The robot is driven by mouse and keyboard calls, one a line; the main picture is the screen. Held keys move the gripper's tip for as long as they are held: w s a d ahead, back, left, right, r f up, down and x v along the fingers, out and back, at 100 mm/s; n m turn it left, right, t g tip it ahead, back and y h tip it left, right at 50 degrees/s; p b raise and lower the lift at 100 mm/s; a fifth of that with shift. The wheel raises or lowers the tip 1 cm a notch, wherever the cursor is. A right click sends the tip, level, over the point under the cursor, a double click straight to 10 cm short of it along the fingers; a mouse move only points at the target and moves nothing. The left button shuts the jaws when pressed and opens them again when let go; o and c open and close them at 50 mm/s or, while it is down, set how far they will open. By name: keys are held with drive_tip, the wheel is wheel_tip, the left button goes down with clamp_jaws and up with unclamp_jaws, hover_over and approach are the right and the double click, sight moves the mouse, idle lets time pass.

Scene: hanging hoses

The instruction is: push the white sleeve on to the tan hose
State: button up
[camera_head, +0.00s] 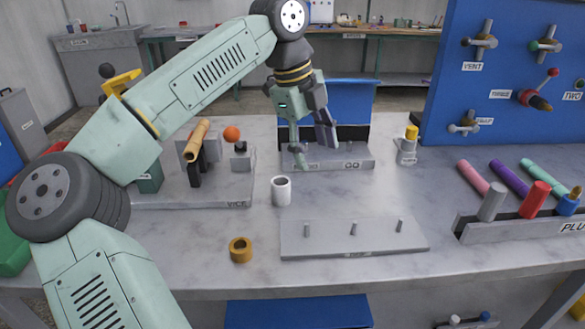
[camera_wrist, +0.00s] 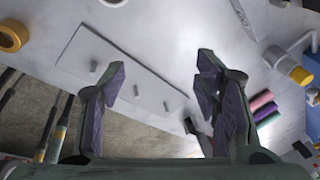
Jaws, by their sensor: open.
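The white sleeve (camera_head: 281,191) stands upright on the grey bench left of centre in the head view. A pale piece cut off by the top edge of the wrist view may be the same sleeve. The tan hose (camera_head: 196,142) sticks up at a slant from the vice (camera_head: 215,190) at the back left, with nothing on its visible end. My gripper (camera_head: 315,155) is above the bench, to the right of the sleeve and higher. Its fingers also show in the wrist view (camera_wrist: 160,65), open and apart with nothing between them.
A brass ring (camera_head: 240,250) lies in front of the sleeve. A grey plate with three pegs (camera_head: 353,243) is at the front. A yellow-capped bottle (camera_head: 407,147) stands right of the gripper. Coloured hoses sit in a rack (camera_head: 500,227) at the right. A blue panel (camera_head: 515,70) rises behind.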

sight(283, 187)
drive_tip(key=a+f+n+y, duration=0.1)
drive_tip(key=a, duration=0.1)
drive_tip(key=w+a+f+n+y, duration=0.1)
drive_tip(key=a+f, duration=0.1)
drive_tip(key=a+f+n+y, duration=0.1)
drive_tip(key=a, duration=0.1)
drive_tip(key=shift+w+a+f+p, duration=0.15)
drive_tip(key=shift+w+f+p, duration=0.15)
drive_tip(key=shift+f+p, duration=0.8)
drive_tip(key=shift+f, duration=2.35)
drive_tip(key=shift+c, duration=0.2)
drive_tip(key=c, duration=1.1)
